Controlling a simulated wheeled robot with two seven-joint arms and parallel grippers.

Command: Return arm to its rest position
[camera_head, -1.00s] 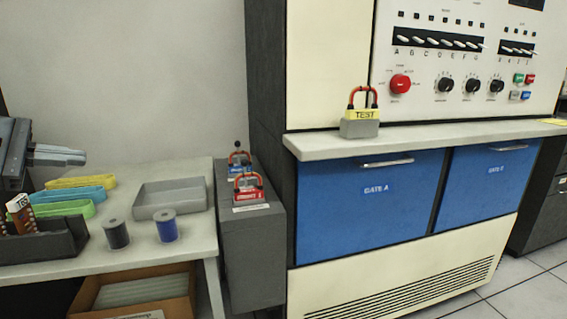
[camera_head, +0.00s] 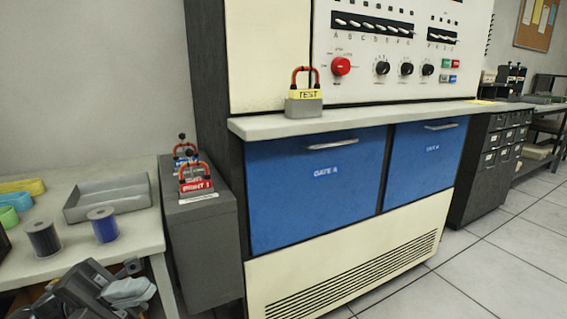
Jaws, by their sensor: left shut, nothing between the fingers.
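My left gripper (camera_head: 132,290) shows at the lower left of the head view, low in front of the white table's (camera_head: 150,226) near edge. Its dark body and grey fingers are shut and empty. It is apart from the spools on the table. My right gripper is not in view.
A black spool (camera_head: 43,239), a blue spool (camera_head: 103,225) and a grey tray (camera_head: 108,206) stand on the table. A grey cabinet (camera_head: 205,245) bears padlocks, one labelled PRINT 1 (camera_head: 196,186). A TEST padlock (camera_head: 304,104) stands on the console ledge (camera_head: 350,120). Open floor (camera_head: 500,250) lies right.

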